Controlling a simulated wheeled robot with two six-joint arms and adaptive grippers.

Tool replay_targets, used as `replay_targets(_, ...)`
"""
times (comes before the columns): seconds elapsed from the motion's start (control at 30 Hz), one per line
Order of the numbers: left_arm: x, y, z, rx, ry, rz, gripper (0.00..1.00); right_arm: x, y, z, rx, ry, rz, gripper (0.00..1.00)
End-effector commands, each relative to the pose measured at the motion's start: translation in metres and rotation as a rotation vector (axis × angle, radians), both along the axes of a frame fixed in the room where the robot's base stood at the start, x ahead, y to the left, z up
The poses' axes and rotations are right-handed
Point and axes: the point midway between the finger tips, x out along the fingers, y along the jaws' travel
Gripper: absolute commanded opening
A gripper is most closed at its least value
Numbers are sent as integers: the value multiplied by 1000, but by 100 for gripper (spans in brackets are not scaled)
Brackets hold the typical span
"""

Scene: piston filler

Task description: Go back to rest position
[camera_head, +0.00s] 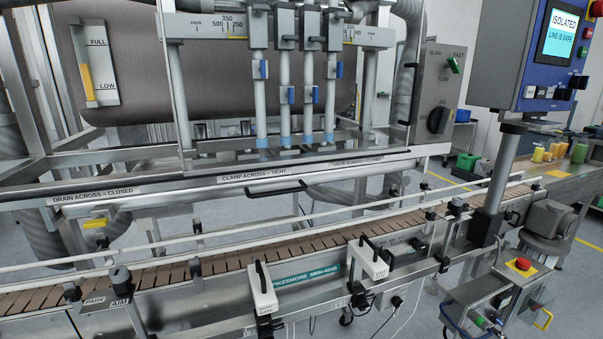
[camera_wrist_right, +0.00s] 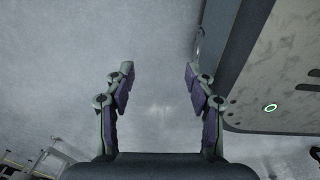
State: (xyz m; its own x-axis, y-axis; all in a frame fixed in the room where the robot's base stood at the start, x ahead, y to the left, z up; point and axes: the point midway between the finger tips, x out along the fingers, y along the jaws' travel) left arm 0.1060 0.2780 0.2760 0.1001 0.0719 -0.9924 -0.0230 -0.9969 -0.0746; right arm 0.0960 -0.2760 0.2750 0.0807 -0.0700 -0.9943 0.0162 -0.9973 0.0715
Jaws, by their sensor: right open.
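My right gripper (camera_wrist_right: 158,82) shows in the right wrist view with its two fingers spread wide apart. It is empty, with only bare grey floor between and beyond the fingers. Neither gripper shows in the head view, and my left gripper is in no view. The piston filler (camera_head: 290,80) stands across the middle of the head view, with several upright nozzles on its frame. Its slatted conveyor (camera_head: 215,267) runs below, empty where it shows. The control screen (camera_head: 562,33) at the upper right reads "ISOLATED, LINE IS SAFE".
White gate sensors (camera_head: 262,288) stand along the conveyor's front edge. Several filled jars (camera_head: 556,151) stand at the far right. Open grey floor (camera_head: 422,318) shows at the bottom.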

Motion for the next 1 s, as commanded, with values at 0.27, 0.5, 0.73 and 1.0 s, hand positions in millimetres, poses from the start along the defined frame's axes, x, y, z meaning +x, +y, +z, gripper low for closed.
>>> replay_targets(0.27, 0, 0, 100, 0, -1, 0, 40, 9, -2, 101, -4, -17, 7, 55)
replay_targets(0.5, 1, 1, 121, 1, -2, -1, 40, 10, -3, 122, -4, -19, 8, 55)
replay_targets(0.73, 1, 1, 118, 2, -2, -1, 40, 10, -3, 119, -4, -19, 9, 55)
replay_targets(1.0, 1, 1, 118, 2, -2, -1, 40, 10, -3, 119, -4, -19, 9, 55)
